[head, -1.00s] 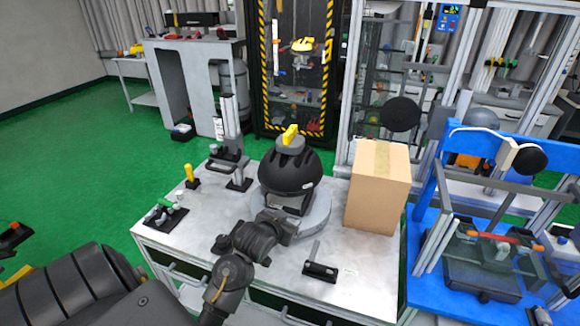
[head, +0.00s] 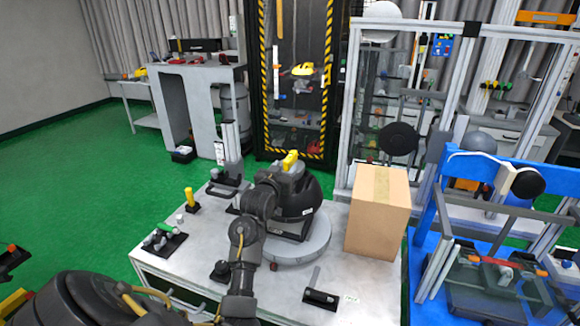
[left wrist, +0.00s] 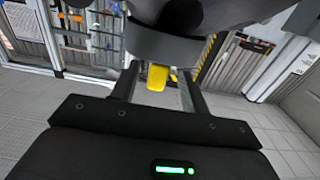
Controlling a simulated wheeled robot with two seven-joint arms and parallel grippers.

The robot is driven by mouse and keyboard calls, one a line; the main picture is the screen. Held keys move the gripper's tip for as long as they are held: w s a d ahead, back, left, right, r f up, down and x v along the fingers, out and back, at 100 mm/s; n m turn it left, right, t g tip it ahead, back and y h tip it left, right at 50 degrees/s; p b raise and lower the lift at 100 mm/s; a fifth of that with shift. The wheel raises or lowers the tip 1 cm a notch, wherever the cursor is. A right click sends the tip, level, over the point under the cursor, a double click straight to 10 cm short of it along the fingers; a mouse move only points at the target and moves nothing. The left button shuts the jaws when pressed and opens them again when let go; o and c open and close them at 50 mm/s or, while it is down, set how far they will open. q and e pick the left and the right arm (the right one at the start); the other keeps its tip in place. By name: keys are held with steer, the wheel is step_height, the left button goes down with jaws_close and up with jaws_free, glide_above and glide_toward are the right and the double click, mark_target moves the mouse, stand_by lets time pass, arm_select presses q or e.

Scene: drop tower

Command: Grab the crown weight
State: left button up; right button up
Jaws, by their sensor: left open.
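The crown weight, a grey block with a yellow grip (head: 291,158), sits on top of the black helmet (head: 300,198). In the left wrist view its yellow grip (left wrist: 157,77) shows between my two fingers, with the grey block (left wrist: 165,45) just beyond. My left gripper (head: 279,174) is at the weight's near left side, its fingers (left wrist: 158,88) open around the grip and not closed on it. In the head view my wrist hides the helmet's left part and the fingertips. My right gripper is not in view.
The helmet rests on a round grey base (head: 301,250) on the metal table (head: 345,295). A cardboard box (head: 377,215) stands close to the right. A yellow-topped post (head: 190,198) and small fittings (head: 163,240) are at the left. A blue frame (head: 425,240) stands further right.

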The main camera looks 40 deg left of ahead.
mark_target(290, 159)
arm_select(q)
steer(key=shift+r+p+x, duration=0.2)
steer(key=shift+p+x, duration=0.95)
steer(key=shift+x, duration=1.15)
steer(key=shift+w+f, duration=0.1)
steer(key=shift+w, duration=0.2)
jaws_close()
